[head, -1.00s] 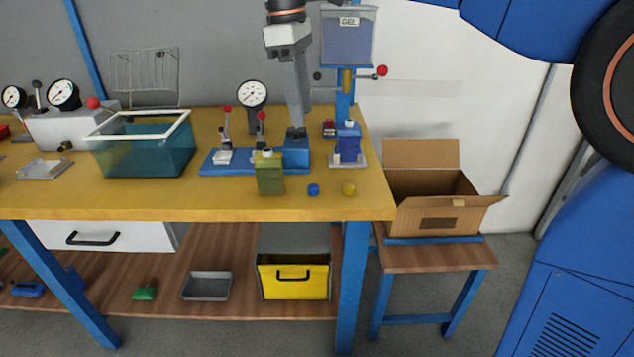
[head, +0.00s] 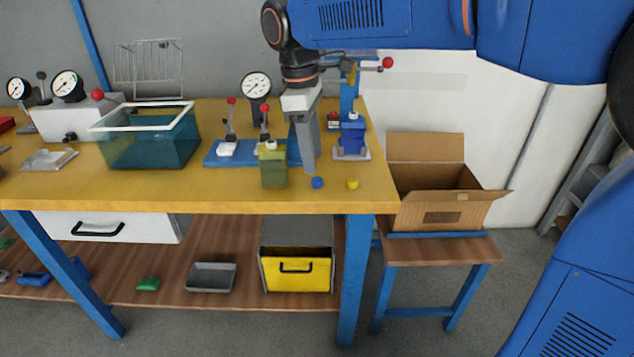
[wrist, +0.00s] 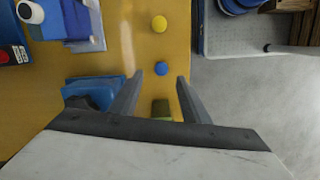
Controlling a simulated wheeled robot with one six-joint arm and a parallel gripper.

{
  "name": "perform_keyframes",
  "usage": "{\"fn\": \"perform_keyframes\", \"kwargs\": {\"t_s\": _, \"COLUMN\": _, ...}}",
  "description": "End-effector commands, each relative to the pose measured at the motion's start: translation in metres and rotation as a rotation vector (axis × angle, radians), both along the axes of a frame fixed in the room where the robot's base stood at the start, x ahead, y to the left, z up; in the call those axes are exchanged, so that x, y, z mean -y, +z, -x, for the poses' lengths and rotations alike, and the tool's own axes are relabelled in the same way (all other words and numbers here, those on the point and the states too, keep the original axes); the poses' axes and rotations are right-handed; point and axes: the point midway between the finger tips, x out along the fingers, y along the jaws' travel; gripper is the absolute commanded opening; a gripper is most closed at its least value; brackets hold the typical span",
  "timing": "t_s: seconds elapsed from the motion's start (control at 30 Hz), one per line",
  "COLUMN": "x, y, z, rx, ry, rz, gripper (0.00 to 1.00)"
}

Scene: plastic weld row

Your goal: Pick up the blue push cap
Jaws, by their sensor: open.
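The blue push cap (head: 317,182) is a small round piece on the yellow bench top near its front edge. It also shows in the wrist view (wrist: 161,69), beyond the fingertips and between their lines. My gripper (head: 311,170) is open and empty, above the bench and close to the cap in the head view. In the wrist view its two fingers (wrist: 159,77) are spread apart with the cap between and ahead of them. I cannot tell the exact height of the fingertips above the cap.
A yellow cap (head: 352,184) lies right of the blue cap. A green block-like container (head: 273,168) stands close on the left. A blue fixture (head: 351,140) stands behind on a pale plate. A cardboard box (head: 440,195) sits on a lower stand to the right.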

Motion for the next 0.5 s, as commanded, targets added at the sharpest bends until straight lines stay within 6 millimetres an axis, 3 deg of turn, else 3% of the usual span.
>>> {"fn": "perform_keyframes", "kwargs": {"t_s": 0.3, "x": 0.006, "y": -0.039, "z": 0.004, "rx": -0.002, "ry": 0.000, "rz": 0.001, "gripper": 0.42}}
{"fn": "perform_keyframes", "kwargs": {"t_s": 0.5, "x": 0.007, "y": -0.049, "z": 0.004, "rx": -0.001, "ry": 0.000, "rz": 0.001, "gripper": 0.42}}
